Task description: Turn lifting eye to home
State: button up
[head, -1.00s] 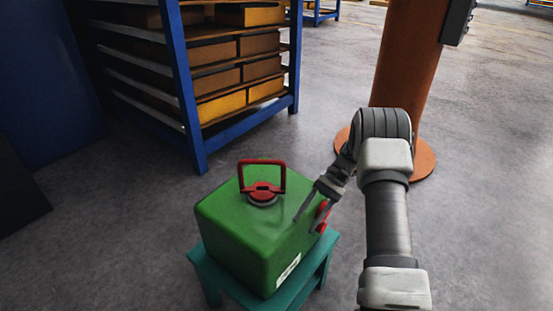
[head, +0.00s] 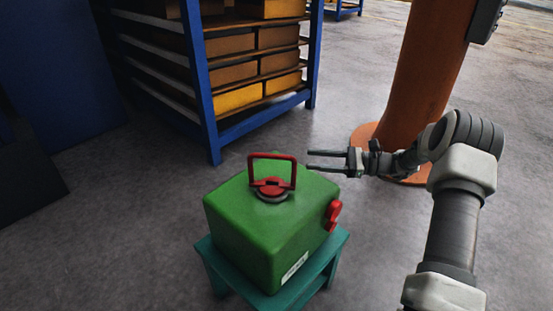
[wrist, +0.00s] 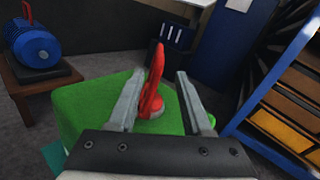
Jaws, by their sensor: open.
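The green casting (head: 245,228) sits on a teal stool (head: 335,248). The red lifting eye (head: 272,158) stands upright on a round base on its top face. A second red fitting (head: 333,216) is on the casting's right side. My gripper (head: 310,160) is open and empty, to the right of the lifting eye and apart from it, with its fingers pointing left. In the wrist view the red lifting eye (wrist: 154,84) appears edge-on between the open fingers (wrist: 155,88), above the green casting (wrist: 85,105). No home mark can be made out.
A blue rack (head: 208,110) with several brown and yellow boxes stands behind. An orange column (head: 420,85) is behind my arm. The wrist view shows a blue motor-like object (wrist: 36,47) on a brown stand. Open floor lies around the stool.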

aim_at(276, 157)
jog(key=a, duration=0.3)
jog(key=w+a+b, duration=0.1)
jog(key=a, duration=0.3)
jog(key=a+b, duration=0.1)
jog(key=a, duration=0.3)
jog(key=shift+w+a, duration=0.15)
jog(key=shift+w, duration=0.2)
grip_shut()
dwell(0.7)
